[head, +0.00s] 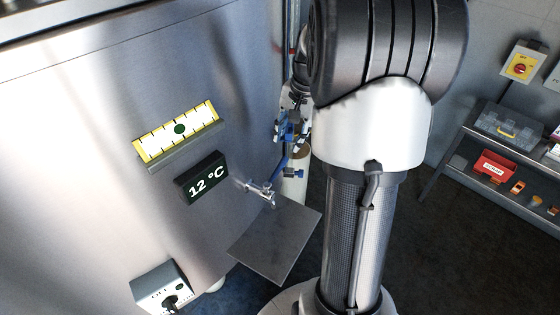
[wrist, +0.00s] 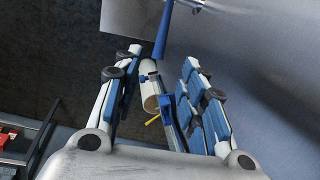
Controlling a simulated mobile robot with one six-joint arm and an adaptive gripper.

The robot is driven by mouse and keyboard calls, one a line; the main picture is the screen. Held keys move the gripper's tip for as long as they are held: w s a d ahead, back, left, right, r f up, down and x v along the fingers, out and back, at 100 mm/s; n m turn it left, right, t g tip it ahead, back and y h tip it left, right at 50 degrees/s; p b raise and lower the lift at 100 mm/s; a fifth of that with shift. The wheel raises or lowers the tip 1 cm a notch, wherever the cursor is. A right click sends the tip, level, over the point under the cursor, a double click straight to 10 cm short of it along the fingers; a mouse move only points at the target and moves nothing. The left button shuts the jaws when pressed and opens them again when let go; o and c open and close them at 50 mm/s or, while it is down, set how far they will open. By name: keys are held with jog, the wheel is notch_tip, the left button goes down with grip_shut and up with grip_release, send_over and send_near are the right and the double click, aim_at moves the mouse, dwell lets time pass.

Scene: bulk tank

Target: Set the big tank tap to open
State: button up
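My gripper (head: 290,128) is beside the tank's right edge in the head view, partly behind my arm. In the wrist view my gripper (wrist: 162,62) has its two blue-padded fingers wide apart. A long blue bar (wrist: 163,30), which looks like the big tap's lever, runs from the top of the wrist view toward the gap between the fingers. It also shows below the gripper in the head view (head: 283,162). I see no finger closed on it. The tap's body is mostly hidden. The steel tank (head: 90,110) fills the left of the head view.
A small metal tap (head: 258,188) sticks out above a flat grey plate (head: 275,243). The tank carries a yellow gauge (head: 180,130), a 12 °C display (head: 203,178) and a switch box (head: 160,286). A shelf (head: 500,138) with a red bin (head: 493,168) stands at right.

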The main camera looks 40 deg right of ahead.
aim_at(283, 162)
jog(key=f+b, duration=0.1)
jog(key=f, duration=0.2)
jog(key=w+f, duration=0.1)
jog(key=f, duration=0.3)
jog(key=w+f+b, duration=0.1)
jog(key=f, duration=0.3)
jog(key=shift+a+b, duration=0.35)
jog(key=shift+a, duration=0.05)
jog(key=shift+c, duration=0.3)
grip_shut()
